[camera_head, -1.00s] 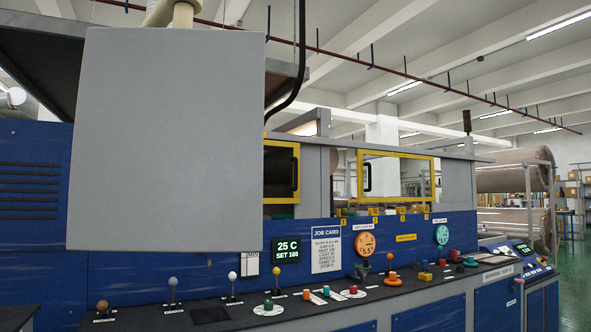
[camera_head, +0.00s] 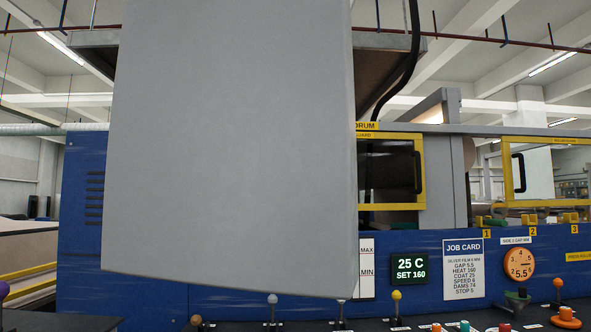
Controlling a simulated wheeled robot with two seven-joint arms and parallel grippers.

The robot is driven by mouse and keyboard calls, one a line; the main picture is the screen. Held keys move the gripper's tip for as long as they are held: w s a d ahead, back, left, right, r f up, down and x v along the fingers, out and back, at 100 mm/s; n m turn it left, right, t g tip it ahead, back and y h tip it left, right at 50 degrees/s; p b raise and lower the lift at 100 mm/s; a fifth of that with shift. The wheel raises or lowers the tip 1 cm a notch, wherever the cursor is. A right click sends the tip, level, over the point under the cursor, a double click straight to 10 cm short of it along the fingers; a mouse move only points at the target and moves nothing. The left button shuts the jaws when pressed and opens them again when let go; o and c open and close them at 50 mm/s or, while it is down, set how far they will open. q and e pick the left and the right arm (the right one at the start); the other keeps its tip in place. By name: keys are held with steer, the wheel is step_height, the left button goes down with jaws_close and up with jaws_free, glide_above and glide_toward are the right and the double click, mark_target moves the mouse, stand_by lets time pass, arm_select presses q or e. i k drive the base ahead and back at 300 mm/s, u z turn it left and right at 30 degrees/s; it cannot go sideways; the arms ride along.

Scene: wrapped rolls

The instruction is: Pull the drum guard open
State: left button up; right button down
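The drum guard is a yellow-framed dark window (camera_head: 390,208) right of centre, under a yellow label (camera_head: 367,126) reading "DRUM". A black upright handle (camera_head: 418,172) sits near its right edge. The guard looks flush with the machine front and shut. A large grey panel (camera_head: 230,150) in front hides its left part. Neither of my grippers is in view.
A second yellow-framed window (camera_head: 507,172) with a black handle is at right. Below are a green-lit display (camera_head: 409,268), a job card (camera_head: 463,270) and an orange dial (camera_head: 519,264). Knobbed levers, including a yellow-topped one (camera_head: 397,296), line the dark ledge.

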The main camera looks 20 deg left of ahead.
mark_target(417, 153)
steer(key=u, duration=0.15)
steer(key=i, duration=0.15)
steer(key=z, duration=1.85)
steer(key=i, duration=1.65)
steer(key=u, duration=2.9)
